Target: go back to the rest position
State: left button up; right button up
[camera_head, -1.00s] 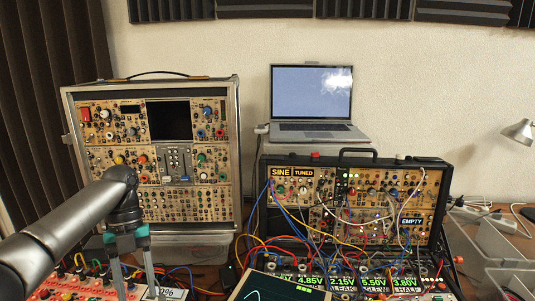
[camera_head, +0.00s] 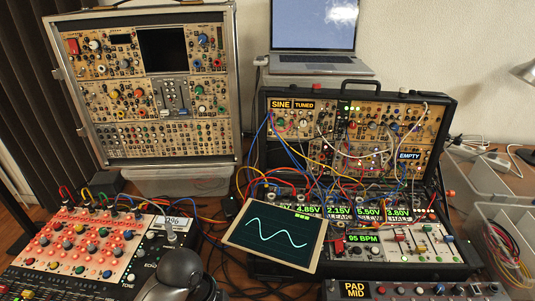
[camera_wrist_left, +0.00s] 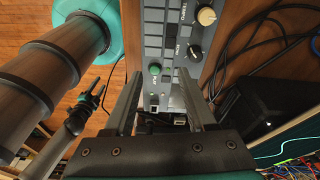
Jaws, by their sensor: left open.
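My left gripper (camera_wrist_left: 160,85) shows in the left wrist view with its two dark fingers apart and nothing between them. Beyond the fingers is a grey panel (camera_wrist_left: 153,30) with rows of buttons, a green knob, a black knob and a cream knob. I cannot tell whether the fingertips touch it. In the head view, part of my left arm (camera_head: 175,282) shows low in the picture, in front of the red-lit mixer panel (camera_head: 75,235); its gripper cannot be made out there. My right gripper is in neither view.
A tilted screen (camera_head: 275,236) with a sine trace stands mid-table. Behind are a tall synth case (camera_head: 147,95), a patched synth case (camera_head: 355,150) and a laptop (camera_head: 315,63). Loose cables lie between them. A black box (camera_wrist_left: 262,95) is in the wrist view.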

pick_arm(q)
jog(key=s+n, duration=0.1)
jog(key=n, duration=0.1)
jog(key=s+n+t, duration=0.1)
jog(key=s+n, duration=0.1)
jog(key=s+a+r+n, duration=0.1)
jog(key=s+n, duration=0.1)
jog(key=n, duration=0.1)
jog(key=shift+t, duration=0.4)
jog(key=s+a+r+n+t+y, duration=0.2)
jog(key=s+a+r+n, duration=0.1)
jog(key=s+a+n, duration=0.4)
notch_tip(320, 180, down, 23)
jog(key=d+g, duration=0.1)
jog(key=g, duration=0.1)
jog(key=s+a+f, duration=0.2)
jog(key=s+f, duration=1)
jog(key=s, duration=0.3)
jog(key=shift+a+f+n+g, duration=0.2)
jog(key=shift+f+n+g, duration=0.1)
jog(key=shift+f+g, duration=0.1)
